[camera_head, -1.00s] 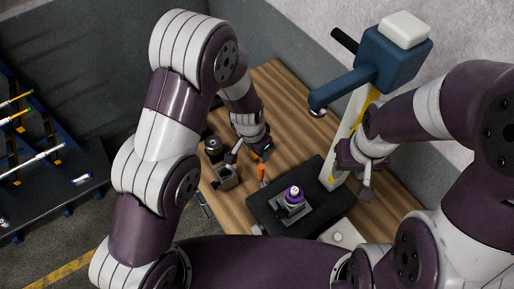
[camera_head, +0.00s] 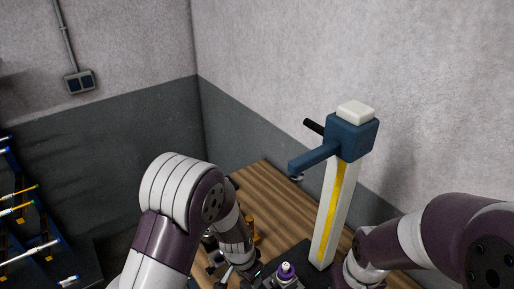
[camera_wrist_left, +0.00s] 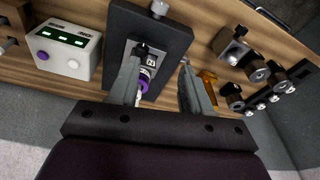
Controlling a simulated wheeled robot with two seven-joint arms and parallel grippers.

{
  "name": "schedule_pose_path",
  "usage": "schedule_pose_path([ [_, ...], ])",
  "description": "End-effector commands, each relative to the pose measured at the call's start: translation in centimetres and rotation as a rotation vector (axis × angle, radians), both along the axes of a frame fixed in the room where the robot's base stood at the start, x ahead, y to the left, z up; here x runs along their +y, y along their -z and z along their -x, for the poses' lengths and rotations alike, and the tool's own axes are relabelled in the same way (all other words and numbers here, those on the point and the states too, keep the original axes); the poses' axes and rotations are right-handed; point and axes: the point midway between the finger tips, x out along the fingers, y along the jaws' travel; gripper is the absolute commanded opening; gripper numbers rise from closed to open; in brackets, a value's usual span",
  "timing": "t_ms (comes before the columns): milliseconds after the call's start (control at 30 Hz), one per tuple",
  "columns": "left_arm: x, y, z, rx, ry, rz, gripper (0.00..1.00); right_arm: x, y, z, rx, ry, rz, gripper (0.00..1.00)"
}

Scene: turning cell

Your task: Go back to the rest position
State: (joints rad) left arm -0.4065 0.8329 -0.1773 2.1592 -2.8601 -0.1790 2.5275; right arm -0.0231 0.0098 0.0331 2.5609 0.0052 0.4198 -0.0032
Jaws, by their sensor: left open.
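My left gripper (camera_wrist_left: 163,60) is open in the left wrist view, with its fingers apart. It is over the wooden bench (camera_wrist_left: 80,12), near a black fixture plate (camera_wrist_left: 178,32). A purple-and-white part (camera_wrist_left: 147,78) shows between the fingers, beside the left one; I cannot tell whether they touch.
A press with a white column (camera_head: 331,210) and blue head (camera_head: 352,137) stands at the bench's wall side, between my arms. A white box with green displays (camera_wrist_left: 65,48), an amber-handled tool (camera_wrist_left: 208,85) and several dark holders (camera_wrist_left: 258,72) are near my left gripper. A rack (camera_head: 25,225) stands left.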

Motion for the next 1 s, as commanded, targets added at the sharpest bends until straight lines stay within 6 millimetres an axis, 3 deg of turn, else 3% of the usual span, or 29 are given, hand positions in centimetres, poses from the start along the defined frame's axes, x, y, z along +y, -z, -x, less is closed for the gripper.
schedule_pose_path([
  [200,-0.2,-0.1,-0.6,-0.055,0.204,-0.019,0.48,0.0,0.0,0.0,0.000,0.000,0.000,0.45],
  [467,0.0,-0.1,-1.1,-0.136,0.302,-0.034,0.48,0.0,0.1,0.0,0.000,0.000,0.000,0.45],
  [633,2.2,-0.2,-1.5,-0.199,0.275,-0.095,0.48,0.0,1.4,0.0,0.000,0.000,0.000,0.45],
  [733,5.2,0.2,-1.2,-0.212,0.204,-0.165,0.48,0.0,3.4,-0.1,0.000,0.000,0.000,0.45],
  [867,10.7,1.8,1.9,-0.137,0.021,-0.262,0.48,0.0,7.7,-0.1,0.000,0.000,0.000,0.45],
  [1000,14.2,4.5,8.3,0.033,-0.253,-0.226,0.48,0.0,13.1,-0.2,0.000,0.000,0.000,0.45],
])
